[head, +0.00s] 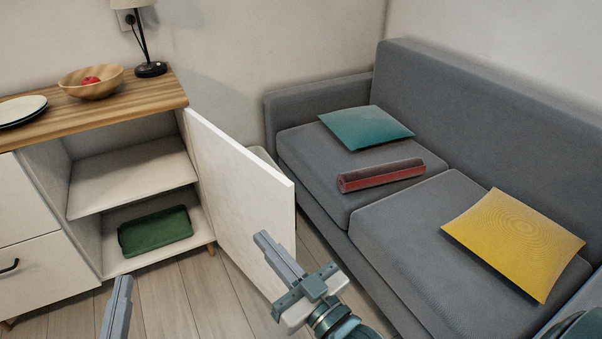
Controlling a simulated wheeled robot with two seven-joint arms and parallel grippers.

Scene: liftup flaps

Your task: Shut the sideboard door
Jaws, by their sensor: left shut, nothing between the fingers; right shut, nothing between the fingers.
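The sideboard (62,133) stands at the left with a wooden top and white body. Its white door (238,190) hangs wide open on the right side of the compartment, swung out toward me. The open compartment shows one inner shelf (132,178). My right gripper (262,239) is shut and empty, its fingers in front of the lower part of the door's face in the picture; I cannot tell if they touch it. My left gripper (122,282) is shut and empty at the bottom left, in front of the floor below the sideboard.
A green tray (155,231) lies inside on the compartment's bottom. A bowl with a red fruit (91,82), plates (20,111) and a lamp (150,68) stand on top. A grey sofa (390,221) with cushions stands at the right, close to the door. Wooden floor (178,296) is clear in front.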

